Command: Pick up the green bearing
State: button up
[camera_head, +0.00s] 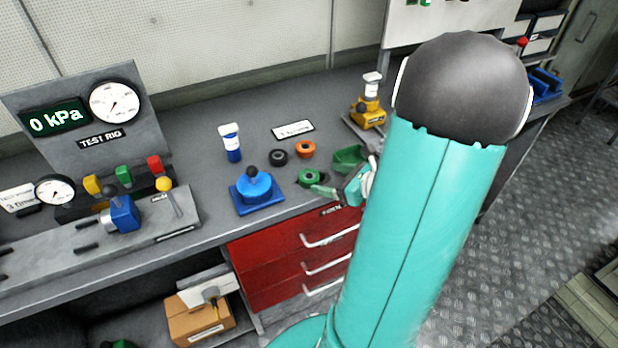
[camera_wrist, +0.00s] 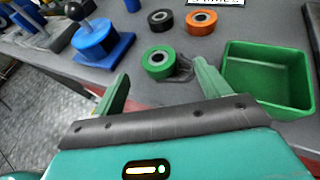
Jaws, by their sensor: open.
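The green bearing (camera_wrist: 158,62) is a short ring with a metal centre, lying on the grey bench. In the head view it (camera_head: 309,177) is partly hidden beside my gripper (camera_head: 340,188). In the wrist view my gripper (camera_wrist: 162,88) is open, its two green fingers apart. The bearing lies beyond the fingertips, between their lines and nearer the right finger. Nothing is held. A black bearing (camera_wrist: 161,20) and an orange bearing (camera_wrist: 201,21) lie behind the green one.
A green open bin (camera_wrist: 268,78) stands just right of the right finger. A blue knobbed fixture (camera_head: 254,188) stands to the left. A blue-and-white bottle (camera_head: 231,143) and a yellow device (camera_head: 369,112) stand farther back. Red drawers (camera_head: 285,255) lie below the bench edge.

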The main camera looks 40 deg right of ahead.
aim_at(310, 176)
jog(key=x, duration=0.6)
jog(key=shift+a+f, duration=0.15)
jog(key=shift+s, duration=0.1)
jog(key=c, duration=1.1)
